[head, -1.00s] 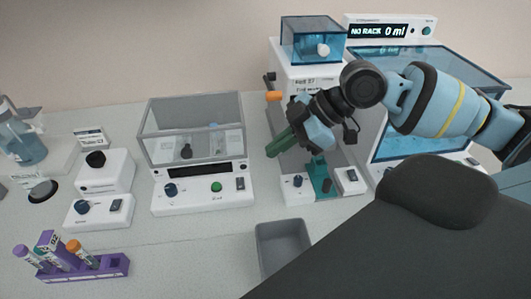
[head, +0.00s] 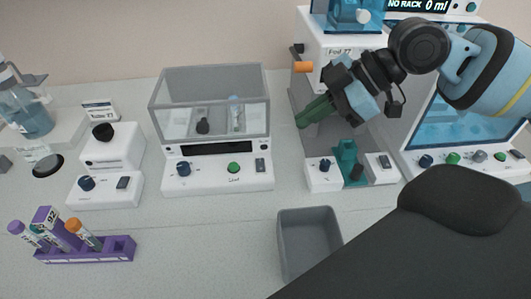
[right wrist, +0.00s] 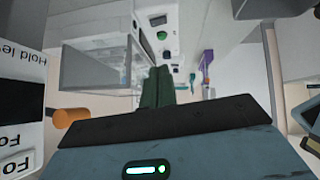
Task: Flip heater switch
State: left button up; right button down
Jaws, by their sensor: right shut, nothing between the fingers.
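No label that says heater is readable. Other dark rocker switches show on the clear-covered device (head: 261,166) and on the tall white device (head: 384,161). My right gripper (head: 304,119) is shut and empty, in the air in front of the tall device. Its green fingers also show together in the right wrist view (right wrist: 157,88). My left gripper is not in view.
A purple rack (head: 118,250) with several tubes stands at the front left. A grey open bin (head: 308,244) stands at the front centre. An orange knob (head: 304,67) sticks out of the tall device near my right gripper. The bench between rack and bin is clear.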

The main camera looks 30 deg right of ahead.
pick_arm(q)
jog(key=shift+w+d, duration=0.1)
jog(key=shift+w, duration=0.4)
pick_arm(e)
jog(key=shift+r, duration=0.2)
send_over(260, 165)
jog(key=d, duration=0.2)
jog(key=f, duration=0.4)
jog(key=s+f, duration=0.1)
jog(key=f, duration=0.1)
jog(key=shift+a+f, duration=0.2)
jog(key=shift+f, duration=0.2)
jog(key=f, duration=0.4)
jog(key=shift+w+d+b, duration=0.1)
jog(key=shift+w+b, duration=0.25)
jog(key=shift+b, duration=0.05)
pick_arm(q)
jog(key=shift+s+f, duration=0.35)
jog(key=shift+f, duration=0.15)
pick_arm(e)
jog(key=shift+f, duration=0.1)
